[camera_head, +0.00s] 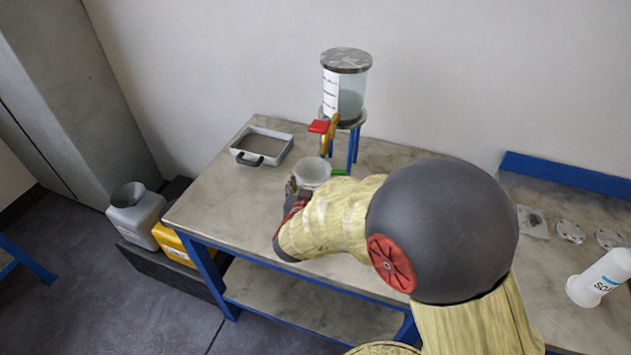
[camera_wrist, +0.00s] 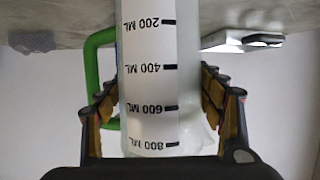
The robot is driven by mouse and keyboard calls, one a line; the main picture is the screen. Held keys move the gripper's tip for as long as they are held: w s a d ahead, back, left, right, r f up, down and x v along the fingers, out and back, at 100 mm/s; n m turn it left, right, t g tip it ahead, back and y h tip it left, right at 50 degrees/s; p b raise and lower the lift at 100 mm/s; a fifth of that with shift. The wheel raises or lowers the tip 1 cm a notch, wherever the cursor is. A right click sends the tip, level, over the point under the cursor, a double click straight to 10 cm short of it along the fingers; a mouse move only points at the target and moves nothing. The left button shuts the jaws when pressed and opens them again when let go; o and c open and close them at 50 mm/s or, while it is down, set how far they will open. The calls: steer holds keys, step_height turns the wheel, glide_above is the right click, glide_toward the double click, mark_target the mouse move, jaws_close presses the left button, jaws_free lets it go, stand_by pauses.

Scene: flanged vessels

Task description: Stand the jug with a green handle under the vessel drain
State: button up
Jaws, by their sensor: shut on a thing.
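The clear jug (camera_head: 312,173) with a green handle (camera_head: 339,172) is upright at the table, just in front of and below the vessel's drain tap (camera_head: 328,138). My gripper (camera_head: 293,187) is shut around the jug's body from the near left side. In the wrist view the jug (camera_wrist: 155,95) fills the middle, upside down in the picture, with its green handle (camera_wrist: 93,75) at left. I cannot tell if its base touches the table. The clear vessel (camera_head: 351,92) has a grey lid and stands on a blue-legged stand (camera_head: 353,145). The tap has a red lever (camera_head: 319,127).
A grey tray (camera_head: 262,146) with a black handle lies left of the stand. My arm covers the table's right part. A white bottle (camera_head: 600,278) and several flat flange parts (camera_head: 570,231) lie on the right-hand bench. Bare tabletop (camera_head: 215,195) shows at left.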

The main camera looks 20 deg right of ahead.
steer(key=shift+w+d, duration=0.35)
steer(key=shift+w, duration=0.05)
steer(key=b+x, duration=0.2)
steer(key=x, duration=0.1)
steer(key=shift+w+f, duration=0.2)
steer(key=shift+f, duration=0.1)
steer(key=shift+r, duration=0.1)
steer(key=o, duration=1.2)
steer(key=shift+o, duration=0.4)
